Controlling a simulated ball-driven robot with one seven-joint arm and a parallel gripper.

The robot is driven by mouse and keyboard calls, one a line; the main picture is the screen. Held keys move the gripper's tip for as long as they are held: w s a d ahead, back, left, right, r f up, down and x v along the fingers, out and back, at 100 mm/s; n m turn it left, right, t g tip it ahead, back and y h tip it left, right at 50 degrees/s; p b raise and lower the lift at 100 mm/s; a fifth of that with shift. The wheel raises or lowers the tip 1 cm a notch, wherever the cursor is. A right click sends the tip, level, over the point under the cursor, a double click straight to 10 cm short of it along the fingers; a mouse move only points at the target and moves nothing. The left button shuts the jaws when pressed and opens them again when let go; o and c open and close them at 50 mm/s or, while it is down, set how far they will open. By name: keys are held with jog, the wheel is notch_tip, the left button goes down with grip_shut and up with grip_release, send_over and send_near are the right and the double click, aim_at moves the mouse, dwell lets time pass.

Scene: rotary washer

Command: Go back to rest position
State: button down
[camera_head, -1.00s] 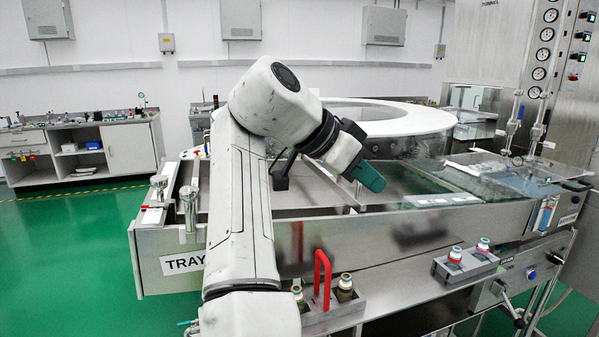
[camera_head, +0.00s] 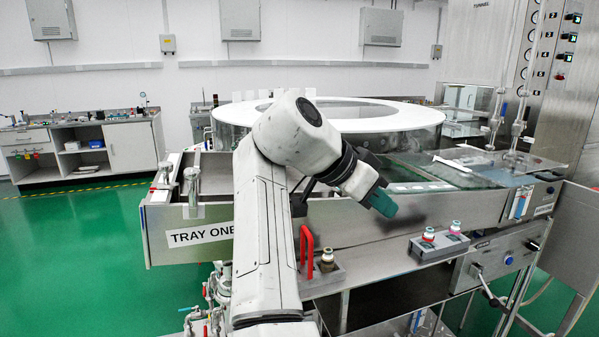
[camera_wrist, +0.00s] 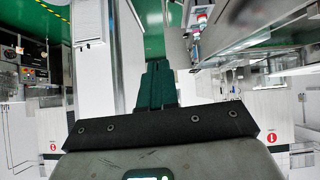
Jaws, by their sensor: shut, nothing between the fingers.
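My gripper (camera_head: 383,203) is at the end of my raised, bent arm, in front of the washer's steel side. Its green fingers point down and to the right. In the wrist view my gripper (camera_wrist: 156,72) shows its green fingers together with nothing between them. The long steel trough labelled TRAY ONE (camera_head: 190,236) runs across behind my arm, partly hidden by it. I cannot tell the exact gap between my gripper and the trough.
A block with two vials (camera_head: 440,243) sits on the steel ledge at right. A red handle (camera_head: 307,250) and another vial stand close beside my arm. The round white-topped drum (camera_head: 400,112) stands behind. Green floor (camera_head: 80,260) is clear at left. A workbench (camera_head: 85,150) stands far left.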

jog(key=s+d+f+n+y, duration=0.15)
jog(key=s+d+f, duration=0.4)
jog(key=f, duration=0.55)
jog(key=s+d+f+n+y, duration=0.1)
jog(key=s+d+f+n, duration=0.25)
jog(key=d+f, duration=0.55)
jog(key=s+d+f+n+y, duration=0.15)
jog(key=s+d+f, duration=0.3)
jog(key=f, duration=0.85)
jog(key=s+a+f+n+y, duration=0.1)
jog(key=s+f+n, duration=0.1)
jog(key=s, duration=0.7)
jog(key=s+a+f+n+g+y, duration=0.1)
jog(key=s+a+f+n+y, duration=0.1)
jog(key=s+f, duration=0.3)
jog(key=s+a+f+n+y, duration=0.2)
jog(key=s+f+n, duration=0.1)
jog(key=s, duration=1)
jog(key=shift+a+f+g, duration=0.2)
jog(key=shift+f+g, duration=0.2)
jog(key=shift+f, duration=0.3)
jog(key=shift+s, duration=0.1)
